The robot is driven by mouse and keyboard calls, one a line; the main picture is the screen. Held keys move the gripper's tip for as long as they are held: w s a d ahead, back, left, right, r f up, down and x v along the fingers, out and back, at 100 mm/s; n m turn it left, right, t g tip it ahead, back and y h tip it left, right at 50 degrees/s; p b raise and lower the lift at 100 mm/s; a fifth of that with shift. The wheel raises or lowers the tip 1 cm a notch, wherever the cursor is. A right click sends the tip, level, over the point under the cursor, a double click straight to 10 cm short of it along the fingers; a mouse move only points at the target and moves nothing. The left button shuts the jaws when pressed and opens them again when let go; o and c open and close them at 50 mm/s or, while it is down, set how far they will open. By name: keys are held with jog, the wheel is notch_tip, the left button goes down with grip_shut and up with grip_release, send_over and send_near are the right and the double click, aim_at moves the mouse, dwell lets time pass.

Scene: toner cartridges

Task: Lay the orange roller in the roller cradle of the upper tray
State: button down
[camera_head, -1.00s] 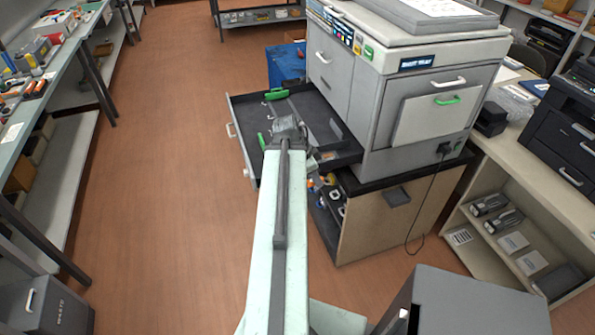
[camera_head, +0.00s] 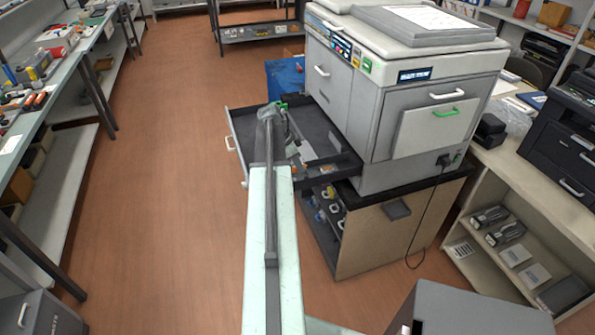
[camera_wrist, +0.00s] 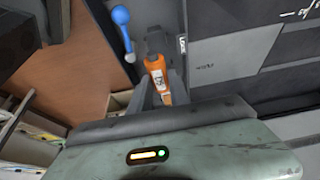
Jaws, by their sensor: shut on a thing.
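The pulled-out upper tray (camera_head: 236,131) is a dark drawer on the left side of the big grey printer. My gripper (camera_head: 271,112) is over the tray's far left part, seen from behind. In the wrist view my gripper (camera_wrist: 160,85) is shut on the orange roller (camera_wrist: 156,72), which shows between the fingers with a pale label on it. A dark grey block lies just beyond the roller in that view. A green part (camera_head: 282,105) shows beside my gripper in the head view. The roller is hidden there, and I cannot make out the cradle clearly.
The printer body (camera_head: 420,85) rises to the right of the tray. An open lower compartment (camera_head: 326,212) holds several small items below. A blue-headed part (camera_wrist: 121,17) is left of the roller in the wrist view. The floor on the left is clear.

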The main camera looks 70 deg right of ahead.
aim_at(297, 178)
jog(key=f+b, duration=0.4)
jog(key=shift+w+d, duration=0.25)
jog(key=shift+r, duration=0.2)
jog(key=shift+f, duration=0.3)
jog(key=shift+a+f+b, duration=0.25)
jog(key=shift+b, duration=0.2)
jog(key=c, duration=1.2)
grip_release()
jog(key=shift+s+a, duration=0.1)
jog(key=shift+c, duration=0.2)
jog(key=shift+d+r+p, duration=0.2)
jog(key=shift+r+p, duration=0.35)
jog(key=shift+p, duration=0.15)
jog(key=p+v, duration=1.1)
jog(key=v, duration=0.1)
jog(key=shift+d, duration=0.15)
